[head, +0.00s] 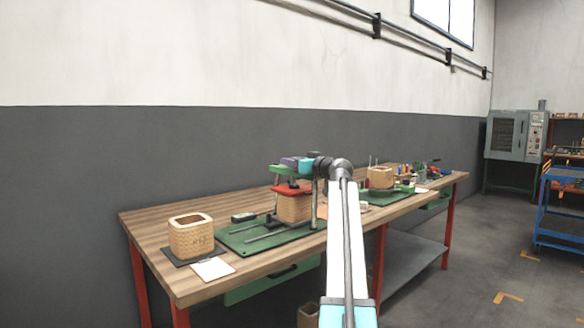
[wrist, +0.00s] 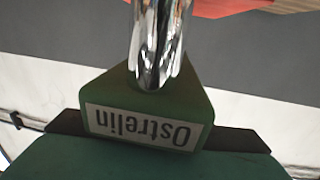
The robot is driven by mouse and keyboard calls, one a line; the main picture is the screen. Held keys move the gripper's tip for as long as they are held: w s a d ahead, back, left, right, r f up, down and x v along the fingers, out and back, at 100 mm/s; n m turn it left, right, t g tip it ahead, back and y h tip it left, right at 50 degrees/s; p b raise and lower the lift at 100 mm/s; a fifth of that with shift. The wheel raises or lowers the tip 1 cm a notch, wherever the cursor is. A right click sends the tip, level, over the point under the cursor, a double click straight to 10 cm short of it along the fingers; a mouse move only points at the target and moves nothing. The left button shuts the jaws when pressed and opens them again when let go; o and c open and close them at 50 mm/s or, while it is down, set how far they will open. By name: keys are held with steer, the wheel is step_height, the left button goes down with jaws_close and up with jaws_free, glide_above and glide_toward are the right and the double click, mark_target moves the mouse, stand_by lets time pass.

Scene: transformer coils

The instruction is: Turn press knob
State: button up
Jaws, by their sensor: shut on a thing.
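The press (head: 291,171) stands on the left half of the workbench, with a green top beam and a red plate over a tan woven coil (head: 293,208). My gripper (head: 291,162) is at the top of the press, right above the beam, shut on the press knob. The knob and fingertips are too small to make out in the head view. The wrist view is upside down. It shows a green press block (wrist: 150,103) labelled "Ostrelin", a shiny metal shaft (wrist: 150,45) and a dark green rounded part at the bottom edge. I cannot tell how far the knob is turned.
A woven coil (head: 190,237) stands on a dark mat at the bench's left end, beside a white card (head: 212,268). Another coil (head: 381,178) and small tools are farther right. A blue cart (head: 560,215) stands at the far right. Floor between is clear.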

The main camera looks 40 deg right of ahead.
steer(key=shift+d+n+y+b, duration=0.1)
steer(key=shift+n+y+b, duration=0.9)
steer(key=shift+y, duration=0.9)
steer(key=shift+s+r+n+y+p, duration=0.1)
steer(key=shift+n+y+p, duration=0.9)
steer(key=shift+p, duration=0.35)
steer(key=y+p, duration=0.1)
steer(key=p, duration=0.3)
steer(key=shift+a+n+y, duration=0.25)
steer(key=shift+n+y, duration=0.15)
steer(key=n+g+y+p, duration=0.1)
steer(key=n+y+p, duration=0.1)
steer(key=p, duration=1.3)
steer(key=shift+y, duration=0.5)
steer(key=shift+s+a+f+g+p, duration=0.15)
steer(key=shift+f+g+p, duration=0.15)
steer(key=shift+p, duration=1.3)
steer(key=o, duration=1.1)
steer(key=shift+r, duration=0.2)
steer(key=shift+c, duration=0.2)
steer(key=b+v, duration=0.1)
steer(key=v, duration=1.2)
steer(key=shift+s+d+f, duration=0.15)
steer(key=shift+s+d, duration=0.15)
steer(key=shift+d, duration=0.05)
